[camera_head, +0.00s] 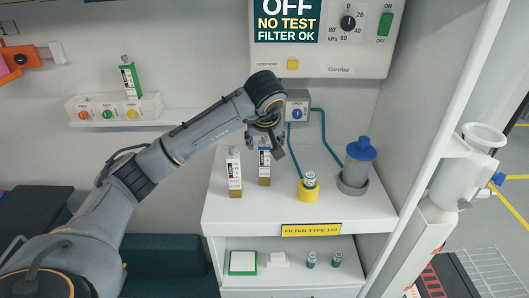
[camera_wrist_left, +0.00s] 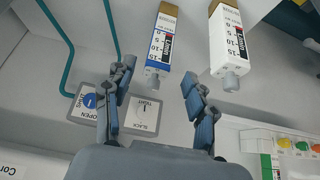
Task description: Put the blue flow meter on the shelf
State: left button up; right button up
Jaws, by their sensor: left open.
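The blue flow meter (camera_head: 264,168) stands upright on the white counter (camera_head: 330,215), its top partly hidden by my left gripper (camera_head: 266,143). In the left wrist view, which is upside down, the blue flow meter (camera_wrist_left: 162,42) lies between and just beyond the spread fingers of my left gripper (camera_wrist_left: 158,78). The fingers are open and empty, apart from it. A white flow meter (camera_head: 234,173) stands to its left; it also shows in the wrist view (camera_wrist_left: 228,50). The wall shelf (camera_head: 150,123) at the left holds a green flow meter (camera_head: 131,77). My right gripper is not in view.
A yellow ring with a small canister (camera_head: 309,186) and a blue-capped jar (camera_head: 358,165) stand right of the meters. A valve box (camera_head: 297,108) with teal tubes is behind. A block with coloured buttons (camera_head: 107,107) sits on the wall shelf. The counter's front is clear.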

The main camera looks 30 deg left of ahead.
pick_arm(q)
jog(key=shift+v, duration=1.25)
